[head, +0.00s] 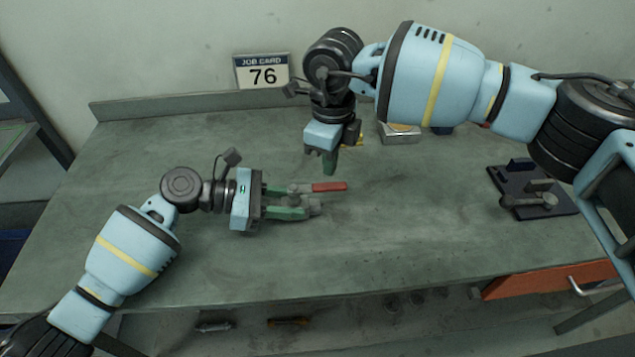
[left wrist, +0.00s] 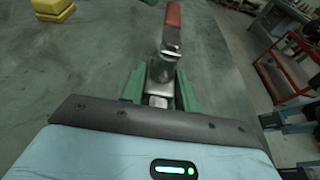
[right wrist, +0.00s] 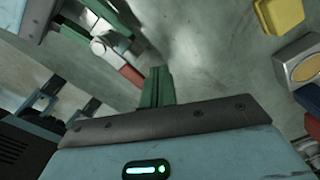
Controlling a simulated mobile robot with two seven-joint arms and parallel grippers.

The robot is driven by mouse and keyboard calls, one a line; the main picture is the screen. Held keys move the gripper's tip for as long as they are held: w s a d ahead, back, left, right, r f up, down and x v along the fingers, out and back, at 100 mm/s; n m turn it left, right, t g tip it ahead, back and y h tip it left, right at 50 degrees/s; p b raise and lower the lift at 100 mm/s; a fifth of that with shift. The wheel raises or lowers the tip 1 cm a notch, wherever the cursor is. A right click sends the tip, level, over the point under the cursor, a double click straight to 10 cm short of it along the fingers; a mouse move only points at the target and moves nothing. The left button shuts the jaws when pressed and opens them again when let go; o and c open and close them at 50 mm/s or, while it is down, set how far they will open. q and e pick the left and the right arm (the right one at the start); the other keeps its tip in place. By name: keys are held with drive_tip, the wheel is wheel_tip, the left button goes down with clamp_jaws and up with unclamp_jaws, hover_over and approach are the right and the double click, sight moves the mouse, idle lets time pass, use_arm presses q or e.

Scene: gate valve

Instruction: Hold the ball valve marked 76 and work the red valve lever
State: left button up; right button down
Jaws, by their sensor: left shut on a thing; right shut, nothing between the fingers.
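A grey metal valve (head: 314,204) with a red lever (head: 330,187) is held above or on the bench; I cannot tell which. My left gripper (head: 297,201) is shut on its body, with green fingers on both sides. The left wrist view shows the valve body (left wrist: 160,72) between the fingers and the red lever (left wrist: 173,15) pointing away from the gripper. No number is readable on the valve. My right gripper (head: 330,168) is shut and empty, pointing down just behind the lever, apart from it. In the right wrist view the lever (right wrist: 131,75) lies left of the closed fingers (right wrist: 157,86).
A job card reading 76 (head: 263,71) stands at the back wall. A metal box (head: 400,134) sits behind my right gripper, near a yellow block (right wrist: 280,14). A dark plate (head: 557,208) with a grey fitting (head: 538,199) lies at the right. The front middle of the bench is clear.

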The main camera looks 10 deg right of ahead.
drive_tip(key=shift+f, duration=1.45)
drive_tip(key=shift+s+d, duration=0.1)
drive_tip(key=shift+s, duration=0.15)
